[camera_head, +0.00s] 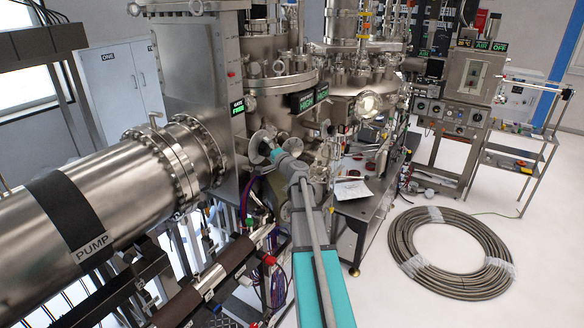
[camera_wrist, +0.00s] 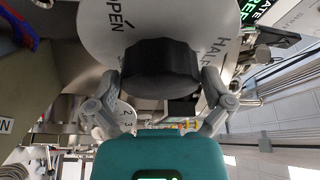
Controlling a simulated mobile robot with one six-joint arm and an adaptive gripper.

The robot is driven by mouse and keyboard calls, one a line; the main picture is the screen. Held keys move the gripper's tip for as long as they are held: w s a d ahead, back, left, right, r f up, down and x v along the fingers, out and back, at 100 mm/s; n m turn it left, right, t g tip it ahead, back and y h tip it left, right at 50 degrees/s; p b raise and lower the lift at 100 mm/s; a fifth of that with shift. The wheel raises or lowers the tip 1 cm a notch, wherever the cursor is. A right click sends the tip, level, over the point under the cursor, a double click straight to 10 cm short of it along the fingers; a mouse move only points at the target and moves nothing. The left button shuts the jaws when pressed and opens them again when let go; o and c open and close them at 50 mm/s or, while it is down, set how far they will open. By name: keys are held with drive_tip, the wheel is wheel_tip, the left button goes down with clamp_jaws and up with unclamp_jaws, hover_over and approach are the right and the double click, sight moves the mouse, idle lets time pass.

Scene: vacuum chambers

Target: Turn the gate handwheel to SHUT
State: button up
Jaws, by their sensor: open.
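The gate handwheel's black knob (camera_wrist: 160,65) is in the middle of the wrist view, in front of a pale round dial plate (camera_wrist: 150,22). The plate carries the lettering OPEN at upper left and a partly covered word starting HAL at right. My wrist partly hides the knob there.
A lit GATE sign (camera_head: 238,107) hangs above the dial. A large PUMP pipe (camera_head: 75,225) fills the left. Chambers (camera_head: 280,70) stand behind, and a bench with paper (camera_head: 352,190) is at right. A hose coil (camera_head: 450,250) lies on open floor.

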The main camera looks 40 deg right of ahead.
drive_tip(key=shift+f+n, duration=0.1)
drive_tip(key=shift+n, duration=0.2)
drive_tip(key=shift+n+t+y+b, duration=0.55)
drive_tip(key=shift+n+b, duration=0.5)
drive_tip(key=shift+n, duration=0.75)
drive_tip(key=shift+n+t+y+b, duration=0.4)
drive_tip(key=shift+n+y+b, duration=0.05)
drive_tip(key=shift+n, duration=0.9)
drive_tip(key=shift+n+t+y+b, duration=0.35)
drive_tip(key=shift+n+y+b, duration=0.1)
drive_tip(key=shift+n, duration=0.9)
drive_tip(key=n+y, duration=0.1)
drive_tip(key=n, duration=0.2)
drive_tip(key=n+y+b, duration=0.1)
drive_tip(key=n, duration=0.1)
drive_tip(key=shift+r+n+y, duration=0.25)
drive_tip(key=shift+n+y, duration=0.05)
drive_tip(key=shift+y, duration=0.05)
drive_tip(key=n+y, duration=0.1)
drive_tip(key=n, duration=0.2)
drive_tip(key=n+y, duration=0.2)
drive_tip(key=n, duration=0.1)
drive_tip(key=shift+a+g, duration=0.15)
drive_tip(key=shift+g, duration=0.15)
drive_tip(key=b+v, duration=0.5)
drive_tip(key=v, duration=0.9)
drive_tip(key=shift+b, duration=0.3)
drive_tip(key=shift+r, duration=0.1)
